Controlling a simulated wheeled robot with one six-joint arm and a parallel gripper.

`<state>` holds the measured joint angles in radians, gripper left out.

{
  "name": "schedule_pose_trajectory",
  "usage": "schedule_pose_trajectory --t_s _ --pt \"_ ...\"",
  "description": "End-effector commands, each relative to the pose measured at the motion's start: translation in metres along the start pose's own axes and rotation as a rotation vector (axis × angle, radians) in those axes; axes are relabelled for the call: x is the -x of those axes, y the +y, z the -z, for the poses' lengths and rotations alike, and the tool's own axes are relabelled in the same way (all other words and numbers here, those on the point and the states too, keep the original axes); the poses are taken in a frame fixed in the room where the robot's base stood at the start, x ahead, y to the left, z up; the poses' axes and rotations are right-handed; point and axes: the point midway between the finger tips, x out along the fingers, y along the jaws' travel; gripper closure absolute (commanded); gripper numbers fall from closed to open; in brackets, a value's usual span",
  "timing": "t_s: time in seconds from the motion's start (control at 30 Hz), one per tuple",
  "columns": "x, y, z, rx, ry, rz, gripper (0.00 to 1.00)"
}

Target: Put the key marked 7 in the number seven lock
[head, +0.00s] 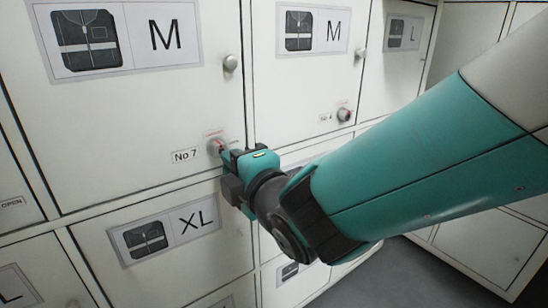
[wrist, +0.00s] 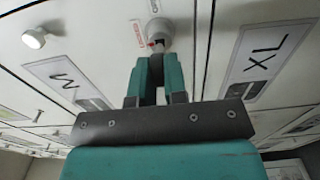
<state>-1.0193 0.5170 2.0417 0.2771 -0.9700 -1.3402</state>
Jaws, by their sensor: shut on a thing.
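The number seven lock (head: 214,147) is a round silver cylinder on a white locker door, beside a label reading No 7 (head: 185,156). My gripper (head: 231,158) is right in front of this lock, its fingers pointing at it. In the wrist view the teal fingers (wrist: 157,65) are closed together just short of the lock (wrist: 159,27). They are shut on the key (wrist: 157,46), of which only a small reddish and dark part shows between fingertips and lock. Its number cannot be read. I cannot tell how far the key sits in the lock.
A second lock (head: 344,114) with a reddish mark is on the locker door to the right. Round knobs (head: 230,63) stick out of the doors. An XL door (head: 165,236) lies below the No 7 door. Grey floor (head: 385,275) is clear at the lower right.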

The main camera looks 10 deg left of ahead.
Motion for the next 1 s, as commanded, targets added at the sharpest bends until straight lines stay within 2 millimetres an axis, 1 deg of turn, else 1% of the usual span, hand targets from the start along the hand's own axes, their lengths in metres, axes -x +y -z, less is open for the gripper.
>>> schedule_pose_trajectory --t_s 0.33,1.0 --pt "-0.0006 0.0001 0.0000 0.000 0.000 0.000 1.00" --pt "-0.0080 0.0000 0.0000 0.000 0.000 0.000 1.00"
